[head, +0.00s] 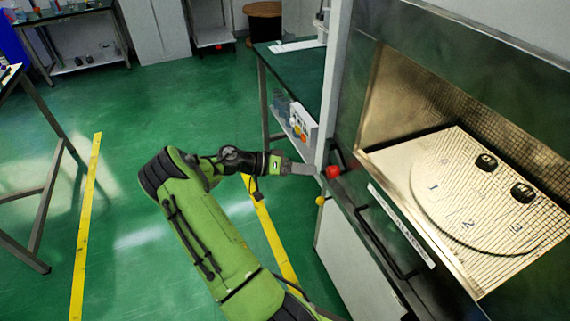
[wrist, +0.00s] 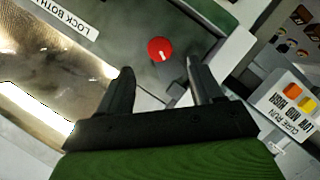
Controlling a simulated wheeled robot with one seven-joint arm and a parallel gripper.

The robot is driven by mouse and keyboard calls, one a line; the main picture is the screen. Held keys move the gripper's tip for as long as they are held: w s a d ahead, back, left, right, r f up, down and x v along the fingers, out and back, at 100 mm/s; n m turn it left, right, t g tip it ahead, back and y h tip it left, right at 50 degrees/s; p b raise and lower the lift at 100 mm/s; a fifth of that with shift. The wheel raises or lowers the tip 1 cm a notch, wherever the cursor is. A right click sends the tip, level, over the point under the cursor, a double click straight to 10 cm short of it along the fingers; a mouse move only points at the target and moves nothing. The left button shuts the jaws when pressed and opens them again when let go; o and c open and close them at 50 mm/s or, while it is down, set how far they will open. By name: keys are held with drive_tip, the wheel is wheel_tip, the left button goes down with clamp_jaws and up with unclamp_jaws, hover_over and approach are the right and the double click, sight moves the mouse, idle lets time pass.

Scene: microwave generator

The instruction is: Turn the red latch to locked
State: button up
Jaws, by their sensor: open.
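The red latch (head: 332,172) is a round red knob at the near left corner of the microwave generator's front, just past my gripper's fingertips in the head view. In the wrist view the red latch (wrist: 160,48) shows a small white mark on its face and lies ahead of the two fingers, between their lines. My gripper (head: 312,170) is open and empty. In the wrist view its dark fingers (wrist: 162,75) are spread apart with a gap between them. I cannot tell whether a fingertip touches the knob.
A yellow knob (head: 320,201) sits just below the red one. A door handle bar (head: 385,245) and a white label strip (head: 402,226) run along the front edge. The open chamber (head: 480,205) has a numbered floor with two dark pieces. A control box (head: 302,124) stands behind.

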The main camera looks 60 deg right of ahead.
drive_tip(key=v, duration=0.7)
drive_tip(key=shift+p, duration=0.45)
